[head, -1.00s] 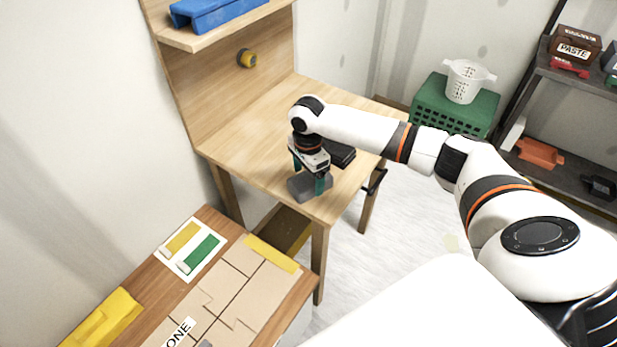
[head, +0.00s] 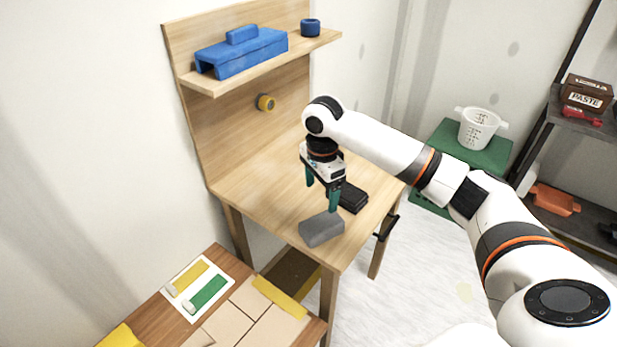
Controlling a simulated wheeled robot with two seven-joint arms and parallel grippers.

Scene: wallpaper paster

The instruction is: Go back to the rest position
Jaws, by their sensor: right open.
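My right gripper (head: 322,198) has dark green fingers pointing down. It is open and empty above the wooden workbench (head: 262,158). A grey block (head: 321,229) lies on the bench near its front corner, just below and in front of the fingers. One fingertip is close to the block's top in the picture; a gap between them is hard to judge. A black flat object (head: 352,197) lies on the bench just right of the gripper, partly hidden by a finger. My left gripper is out of view.
A shelf (head: 318,41) above the bench holds a blue tool (head: 241,52) and a blue roll (head: 310,27). A lower table (head: 222,263) with a paint card (head: 196,287) is at bottom left.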

